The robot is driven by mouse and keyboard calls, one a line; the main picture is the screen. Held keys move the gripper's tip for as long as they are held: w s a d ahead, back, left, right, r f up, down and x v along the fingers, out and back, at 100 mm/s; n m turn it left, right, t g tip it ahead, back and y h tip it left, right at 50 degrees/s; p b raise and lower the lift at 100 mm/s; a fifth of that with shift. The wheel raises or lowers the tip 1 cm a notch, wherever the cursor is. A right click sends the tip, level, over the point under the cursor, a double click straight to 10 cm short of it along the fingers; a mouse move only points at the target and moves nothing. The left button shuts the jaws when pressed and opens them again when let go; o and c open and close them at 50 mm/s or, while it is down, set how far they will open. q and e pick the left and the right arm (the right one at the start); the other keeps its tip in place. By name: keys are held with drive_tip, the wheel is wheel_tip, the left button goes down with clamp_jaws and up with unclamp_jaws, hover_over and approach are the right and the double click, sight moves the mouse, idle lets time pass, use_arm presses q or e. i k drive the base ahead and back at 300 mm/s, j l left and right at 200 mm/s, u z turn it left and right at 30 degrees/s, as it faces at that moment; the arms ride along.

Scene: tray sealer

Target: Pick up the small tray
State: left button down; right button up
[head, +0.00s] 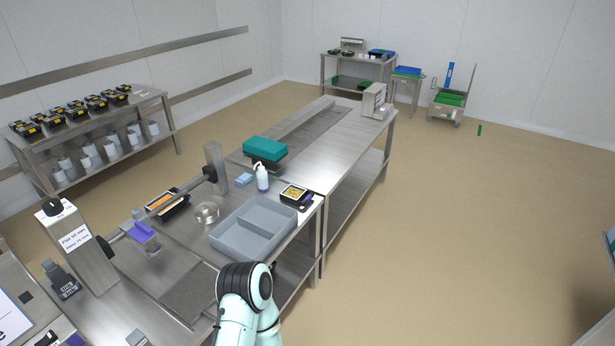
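A small black tray (294,193) with yellow contents is at the right edge of the near steel table, just behind the grey bin. Another small dark tray (168,204) with orange-yellow contents is farther left, partly hidden by a bar of the equipment. I cannot tell which of them the task means. A teal and black link of one of my arms rises at the bottom middle, in front of the table. Neither of my grippers shows.
A grey two-compartment bin (245,240) takes up the near table's right side. A white bottle (262,178), a blue sponge-like block (244,180) and a clear round dish (207,212) stand behind it. Several black trays line the left shelf (80,120). The floor (450,230) at right is clear.

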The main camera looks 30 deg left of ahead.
sight(294, 195)
drive_tip(key=i+l+u, duration=0.1)
drive_tip(key=i+u, duration=0.25)
drive_tip(key=i+l+u, duration=0.15)
drive_tip(key=i+u, duration=0.15)
drive_tip(key=i+l+u, duration=0.55)
drive_tip(key=u, duration=0.2)
drive_tip(key=i+l+u, duration=0.25)
drive_tip(key=u, duration=0.15)
drive_tip(key=i+l+u, duration=0.15)
drive_tip(key=l+u, duration=0.25)
drive_tip(key=i+l+u, duration=0.1)
drive_tip(key=l+u, duration=0.7)
drive_tip(key=i+l, duration=0.05)
